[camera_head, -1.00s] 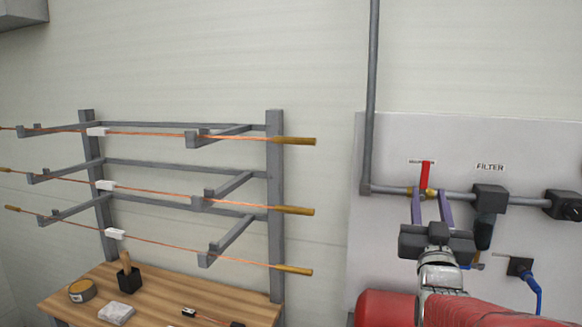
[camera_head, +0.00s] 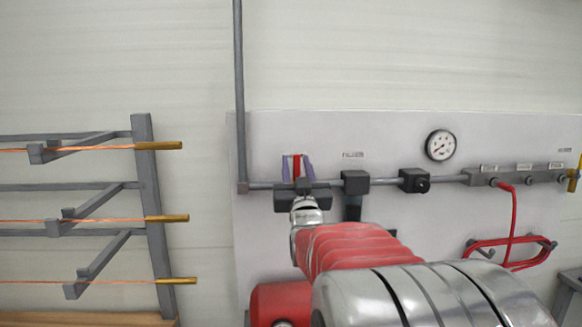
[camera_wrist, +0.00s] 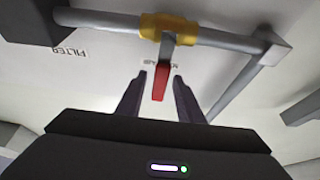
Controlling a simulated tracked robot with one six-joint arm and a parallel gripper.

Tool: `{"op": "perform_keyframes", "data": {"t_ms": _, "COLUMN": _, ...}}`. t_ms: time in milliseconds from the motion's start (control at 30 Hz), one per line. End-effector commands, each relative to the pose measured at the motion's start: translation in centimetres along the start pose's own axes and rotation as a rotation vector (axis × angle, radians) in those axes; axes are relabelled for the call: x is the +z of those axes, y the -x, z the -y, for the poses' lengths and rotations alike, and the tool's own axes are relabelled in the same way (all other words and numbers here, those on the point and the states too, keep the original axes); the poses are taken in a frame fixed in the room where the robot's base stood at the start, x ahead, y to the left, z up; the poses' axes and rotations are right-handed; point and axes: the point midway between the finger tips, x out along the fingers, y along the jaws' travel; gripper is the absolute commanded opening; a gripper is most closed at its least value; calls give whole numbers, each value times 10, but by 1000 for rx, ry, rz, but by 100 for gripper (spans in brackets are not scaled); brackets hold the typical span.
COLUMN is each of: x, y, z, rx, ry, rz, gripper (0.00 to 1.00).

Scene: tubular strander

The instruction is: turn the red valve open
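The red valve handle (camera_head: 297,166) stands upright on the grey pipe along the wall panel in the head view. In the wrist view the red handle (camera_wrist: 160,84) joins a brass valve body (camera_wrist: 168,29) on the pipe. My gripper (camera_head: 297,158) is at the valve, with one purple-grey finger on each side of the handle. In the wrist view my gripper (camera_wrist: 160,76) is open, with a gap between each finger and the handle. The valve body is mostly hidden behind my gripper in the head view.
The pipe runs right to a black filter block (camera_head: 355,182), a black regulator (camera_head: 414,181) and a gauge (camera_head: 440,145). A red hose (camera_head: 512,225) hangs at the right. A rack (camera_head: 150,200) with copper rods stands at the left. A red tank (camera_head: 280,303) sits below.

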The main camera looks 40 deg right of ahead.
Motion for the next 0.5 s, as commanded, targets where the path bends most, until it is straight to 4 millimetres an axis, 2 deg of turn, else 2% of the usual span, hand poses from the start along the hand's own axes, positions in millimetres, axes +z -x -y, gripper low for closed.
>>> {"op": "perform_keyframes", "data": {"t_ms": 100, "x": 0, "y": 0, "z": 0, "rx": 0, "ry": 0, "rz": 0, "gripper": 32}}
{"op": "perform_keyframes", "data": {"t_ms": 500, "x": 0, "y": 0, "z": 0, "rx": -1, "ry": 0, "rz": 0, "gripper": 4}}
